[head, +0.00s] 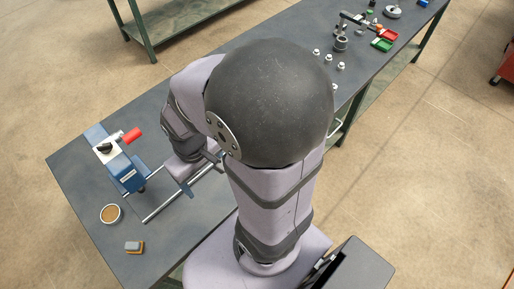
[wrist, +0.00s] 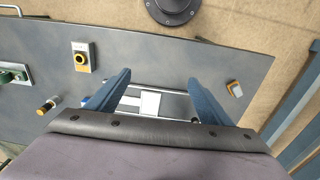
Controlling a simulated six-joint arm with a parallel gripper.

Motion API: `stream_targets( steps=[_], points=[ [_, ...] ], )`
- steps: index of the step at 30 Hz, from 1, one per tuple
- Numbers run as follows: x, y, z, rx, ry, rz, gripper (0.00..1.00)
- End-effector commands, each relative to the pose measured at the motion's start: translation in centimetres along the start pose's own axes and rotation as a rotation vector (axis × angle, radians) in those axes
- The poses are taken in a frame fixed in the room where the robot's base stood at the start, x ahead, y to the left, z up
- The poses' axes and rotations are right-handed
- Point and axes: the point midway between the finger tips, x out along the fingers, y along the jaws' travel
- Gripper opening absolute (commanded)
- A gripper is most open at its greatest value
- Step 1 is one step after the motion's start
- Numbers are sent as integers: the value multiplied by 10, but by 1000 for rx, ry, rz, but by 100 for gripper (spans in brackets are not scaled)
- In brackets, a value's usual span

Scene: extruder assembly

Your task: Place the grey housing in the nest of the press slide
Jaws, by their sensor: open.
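A small grey block with a yellow-ringed dark round opening (wrist: 82,56) lies on the table in the wrist view; it looks like the grey housing, though I cannot be sure. I do not make it out in the head view. The blue press (head: 127,172), with a red handle, stands at the table's left end, and rails run out from it. In the wrist view, a pale square block (wrist: 149,104), perhaps the nest of the slide, shows between the rails. My gripper (wrist: 160,80) is open, its two blue fingers wide apart and nothing seen between them, over the rail area.
A round tan-filled dish (head: 111,213) and a grey-and-orange block (head: 134,247) lie near the table's left end. A yellow-tipped cylinder (wrist: 47,106) lies left of my fingers.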

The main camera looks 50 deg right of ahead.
Motion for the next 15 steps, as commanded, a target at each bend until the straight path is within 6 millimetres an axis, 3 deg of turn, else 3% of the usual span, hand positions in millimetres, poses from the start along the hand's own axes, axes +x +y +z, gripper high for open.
stream_targets(
  steps=[8, 15],
  points=[
    [40, 52, -23, 21, 89, 53, 74],
    [90, 114, -36, 20, 206, 102, 74]
  ],
)
